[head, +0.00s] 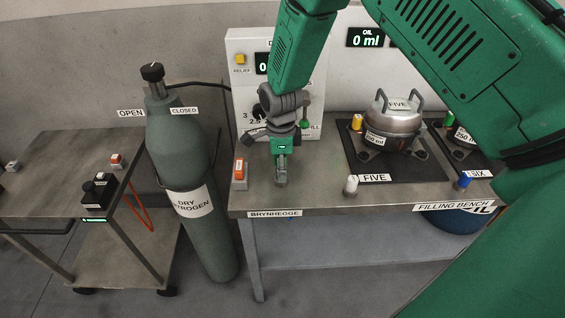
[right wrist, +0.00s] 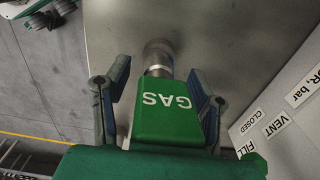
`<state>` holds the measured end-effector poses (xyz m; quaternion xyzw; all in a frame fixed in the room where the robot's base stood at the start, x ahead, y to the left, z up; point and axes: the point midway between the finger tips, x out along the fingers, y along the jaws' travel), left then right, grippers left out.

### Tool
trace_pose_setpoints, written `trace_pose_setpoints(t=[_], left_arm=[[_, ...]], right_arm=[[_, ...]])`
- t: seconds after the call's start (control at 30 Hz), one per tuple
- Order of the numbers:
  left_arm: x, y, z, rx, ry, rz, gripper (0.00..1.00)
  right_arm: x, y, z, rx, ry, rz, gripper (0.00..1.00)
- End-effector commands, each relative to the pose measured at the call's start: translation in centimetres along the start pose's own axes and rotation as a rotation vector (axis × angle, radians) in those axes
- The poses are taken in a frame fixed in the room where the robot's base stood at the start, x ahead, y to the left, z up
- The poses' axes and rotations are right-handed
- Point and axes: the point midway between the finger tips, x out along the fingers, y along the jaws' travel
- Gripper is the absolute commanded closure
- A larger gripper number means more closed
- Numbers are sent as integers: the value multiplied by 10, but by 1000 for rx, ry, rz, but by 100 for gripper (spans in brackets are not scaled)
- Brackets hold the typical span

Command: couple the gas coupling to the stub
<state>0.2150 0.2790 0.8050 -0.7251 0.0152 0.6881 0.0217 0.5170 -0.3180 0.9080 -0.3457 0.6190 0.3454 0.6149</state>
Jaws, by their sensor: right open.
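The green gas coupling (right wrist: 165,118), marked GAS, stands between the spread fingers of my right gripper (right wrist: 160,92) in the right wrist view. Gaps show between the fingers and its sides, so the gripper is open around it. Its metal collar (right wrist: 158,68) points at a round grey stub (right wrist: 158,48) on the bench. In the head view the coupling (head: 282,146) is upright under my right gripper (head: 280,140), near the bench's front left. I cannot tell whether the collar is fully seated on the stub. My left gripper is not in view.
An orange switch (head: 240,170) is close left of the coupling, and a white-capped post (head: 351,185) stands to its right. The gauge panel (head: 240,110) rises behind. The compressor (head: 393,121) sits on a dark mat. A nitrogen cylinder (head: 180,150) stands left of the bench (head: 320,195).

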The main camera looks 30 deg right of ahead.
Motion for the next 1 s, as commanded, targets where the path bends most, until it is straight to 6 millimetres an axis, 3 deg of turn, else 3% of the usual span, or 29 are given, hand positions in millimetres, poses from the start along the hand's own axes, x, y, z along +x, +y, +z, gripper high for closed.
trace_pose_setpoints(t=[0.67,0.8,0.83,1.0], left_arm=[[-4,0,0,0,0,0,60],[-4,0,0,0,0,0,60],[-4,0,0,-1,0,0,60],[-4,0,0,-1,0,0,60]], right_arm=[[2,-2,-3,1,-6,1,50],[2,-2,-2,0,-3,0,96],[2,-2,-1,0,-4,-1,100],[0,-4,-1,0,-11,-4,100]])
